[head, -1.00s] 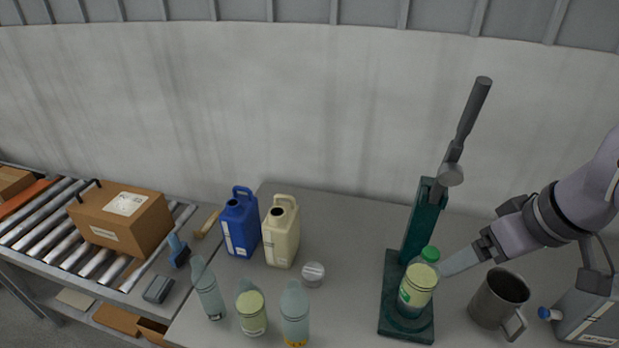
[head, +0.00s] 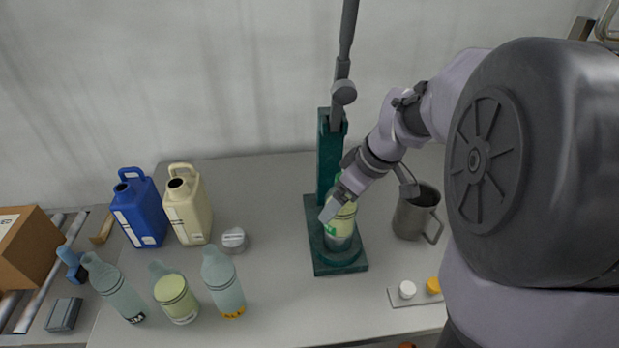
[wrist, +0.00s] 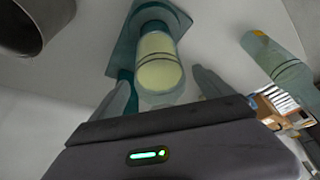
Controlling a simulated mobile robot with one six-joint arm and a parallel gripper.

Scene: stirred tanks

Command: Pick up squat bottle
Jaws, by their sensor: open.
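A squat bottle (head: 341,224) with a pale yellow-green label and a green cap stands upright on the dark teal base of a lever press (head: 338,262). My gripper (head: 334,206) is open at this bottle, its fingers partly covering the bottle's upper part. In the wrist view, the two fingers of my gripper (wrist: 164,80) lie on either side of the labelled bottle (wrist: 160,64). I cannot tell whether either finger touches it. A similar labelled bottle (head: 176,296) stands at the front left.
The press column (head: 329,165) and lever rise behind the bottle. A metal mug (head: 412,215) stands close on the right.

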